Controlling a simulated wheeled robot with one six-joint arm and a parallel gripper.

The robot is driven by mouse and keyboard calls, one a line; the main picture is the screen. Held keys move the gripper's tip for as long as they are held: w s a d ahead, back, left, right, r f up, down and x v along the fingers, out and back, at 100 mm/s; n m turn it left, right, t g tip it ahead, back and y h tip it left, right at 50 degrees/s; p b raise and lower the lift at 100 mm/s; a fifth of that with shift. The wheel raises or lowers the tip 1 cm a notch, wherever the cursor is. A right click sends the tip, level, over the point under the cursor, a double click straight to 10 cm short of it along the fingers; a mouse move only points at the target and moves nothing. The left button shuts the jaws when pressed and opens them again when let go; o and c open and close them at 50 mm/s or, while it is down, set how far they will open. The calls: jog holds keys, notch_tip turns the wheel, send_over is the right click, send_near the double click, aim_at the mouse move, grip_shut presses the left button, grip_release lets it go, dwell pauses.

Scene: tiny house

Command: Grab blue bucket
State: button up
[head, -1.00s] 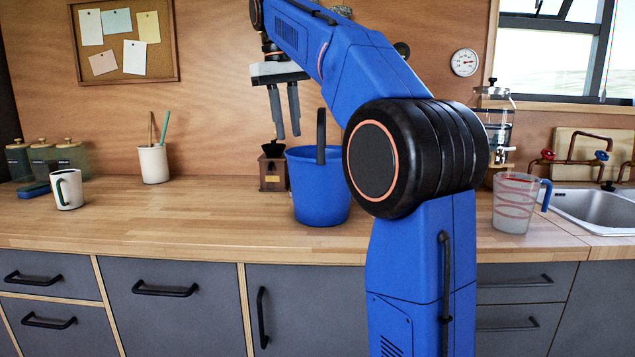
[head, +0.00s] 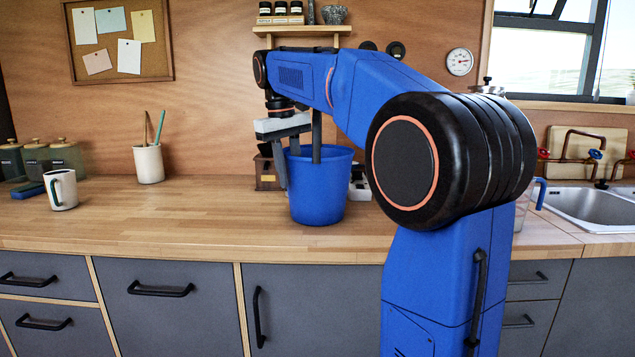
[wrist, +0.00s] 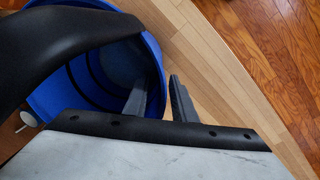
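The blue bucket (head: 322,195) stands upright on the wooden counter, with its dark handle (head: 316,140) raised. My gripper (head: 287,168) points down at the bucket's left rim in the head view. In the wrist view, my gripper (wrist: 158,88) has its fingers apart, one over the bucket's inside and one outside, with the wall of the bucket (wrist: 95,75) between them. I cannot see either finger pressing on the wall. The handle (wrist: 60,35) arcs close to the wrist camera and hides part of the bucket.
A brown coffee grinder (head: 267,172) stands just behind the bucket's left side. A white mug (head: 61,190) and a utensil cup (head: 149,164) stand to the left. The sink (head: 590,207) is at the right. The counter (head: 190,220) left of the bucket is clear.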

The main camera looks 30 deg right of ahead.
aim_at(292, 194)
jog(key=shift+d+f, duration=0.15)
jog(key=shift+f, duration=1)
jog(key=shift+d+f, duration=0.15)
jog(key=shift+f, duration=1)
jog(key=shift+c, duration=0.7)
grip_shut()
